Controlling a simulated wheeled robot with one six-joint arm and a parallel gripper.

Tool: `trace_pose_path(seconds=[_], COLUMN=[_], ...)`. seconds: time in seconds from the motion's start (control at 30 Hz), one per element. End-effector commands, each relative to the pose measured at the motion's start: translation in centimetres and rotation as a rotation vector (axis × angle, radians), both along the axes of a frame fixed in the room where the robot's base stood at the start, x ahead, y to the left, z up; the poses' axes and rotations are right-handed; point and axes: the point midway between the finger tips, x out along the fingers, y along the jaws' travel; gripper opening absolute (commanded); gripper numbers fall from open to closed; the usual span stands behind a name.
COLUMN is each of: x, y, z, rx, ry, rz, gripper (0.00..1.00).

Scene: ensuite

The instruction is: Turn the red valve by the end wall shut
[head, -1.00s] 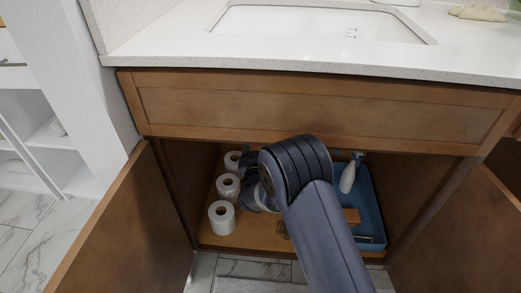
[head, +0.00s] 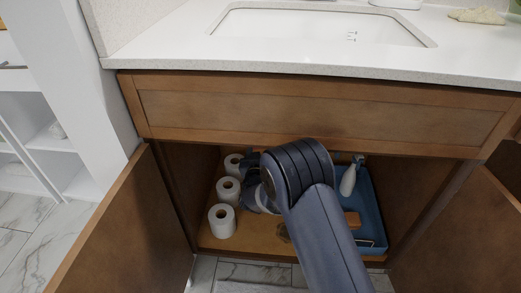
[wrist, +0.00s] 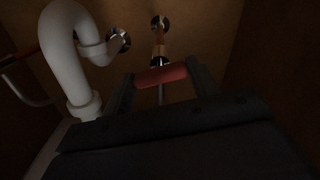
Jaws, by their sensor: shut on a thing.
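The red valve handle (wrist: 161,76) shows in the wrist view, a short red bar lying crosswise and slightly tilted, its right end higher. It sits in front of a pipe with a round metal wall flange (wrist: 159,22). My gripper (wrist: 162,82) has one finger at each end of the red handle and is shut on it. In the head view my dark arm reaches into the open cabinet under the sink and hides the valve; my gripper is mostly hidden there too.
A white drain pipe (wrist: 72,55) curves close on the left in the wrist view. Three paper rolls (head: 222,221) stand at the cabinet's left. A blue tray (head: 369,205) with a white spray bottle (head: 348,180) is on the right. Both cabinet doors (head: 128,230) stand open.

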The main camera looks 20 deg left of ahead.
Motion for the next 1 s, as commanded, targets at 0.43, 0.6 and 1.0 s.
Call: trace_pose_path(seconds=[0.43,0.6,1.0], x=[-0.02,-0.02,-0.02], y=[0.01,0.01,0.01], z=[-0.01,-0.01,-0.01], rx=[0.253,0.279,0.277], ry=[0.061,0.067,0.067], rz=[0.000,0.000,0.000], gripper=[0.34,0.34,0.73])
